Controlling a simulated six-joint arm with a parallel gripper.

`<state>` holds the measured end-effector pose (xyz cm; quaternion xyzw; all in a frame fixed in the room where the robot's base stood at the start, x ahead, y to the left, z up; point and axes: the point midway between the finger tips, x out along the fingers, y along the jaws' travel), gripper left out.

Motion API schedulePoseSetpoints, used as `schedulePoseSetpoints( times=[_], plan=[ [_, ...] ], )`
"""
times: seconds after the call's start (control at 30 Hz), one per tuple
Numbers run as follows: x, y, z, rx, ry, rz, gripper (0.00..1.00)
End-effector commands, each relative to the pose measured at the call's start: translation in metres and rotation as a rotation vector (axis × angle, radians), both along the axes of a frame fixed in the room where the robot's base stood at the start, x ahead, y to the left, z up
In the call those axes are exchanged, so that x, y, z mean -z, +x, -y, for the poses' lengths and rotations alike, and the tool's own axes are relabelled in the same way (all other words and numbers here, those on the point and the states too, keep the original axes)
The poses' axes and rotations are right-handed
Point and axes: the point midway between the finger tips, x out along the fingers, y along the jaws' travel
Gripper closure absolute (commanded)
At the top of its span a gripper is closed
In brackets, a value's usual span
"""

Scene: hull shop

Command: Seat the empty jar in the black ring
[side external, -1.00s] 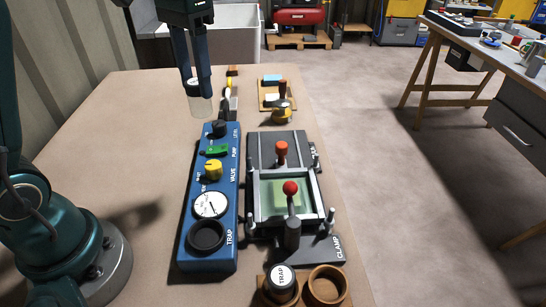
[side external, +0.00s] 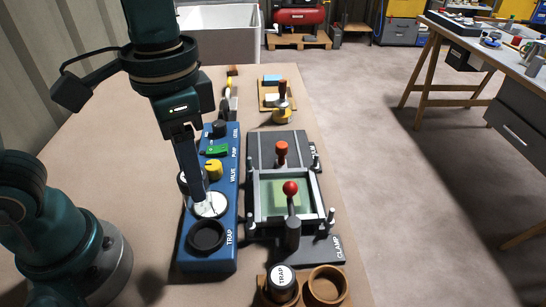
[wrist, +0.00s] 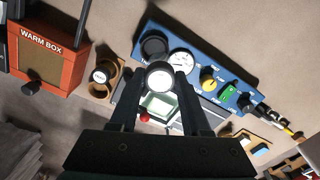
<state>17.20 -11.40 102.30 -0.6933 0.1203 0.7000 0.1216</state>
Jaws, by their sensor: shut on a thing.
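In the side view the jar is hard to make out against the white gauge behind the fingers. The black ring (side external: 207,236) is a dark round socket at the near end of the blue panel, beside the word TRAP. It also shows in the wrist view (wrist: 154,46), just beyond the jar. The ring looks empty, and the jar is apart from it.
The blue panel (side external: 224,250) carries a white gauge, a yellow valve knob (side external: 213,170) and a green switch (side external: 216,150). A clamp frame (side external: 252,208) with red-knobbed levers stands to its right. A black-capped TRAP jar (side external: 281,278) sits in a wooden holder beside an empty cup (side external: 326,285).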

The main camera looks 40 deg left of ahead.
Motion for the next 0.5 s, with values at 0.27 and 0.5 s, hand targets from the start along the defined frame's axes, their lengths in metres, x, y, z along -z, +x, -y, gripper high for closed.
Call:
schedulePoseSetpoints(
  times=[0.27, 0.5],
  plan=[
    [0.004, -0.008, 0.009, 0.059, -0.004, 0.008, 1.0],
    [0.027, -0.009, 0.008, 0.057, -0.003, 0.005, 1.0]
  ],
)
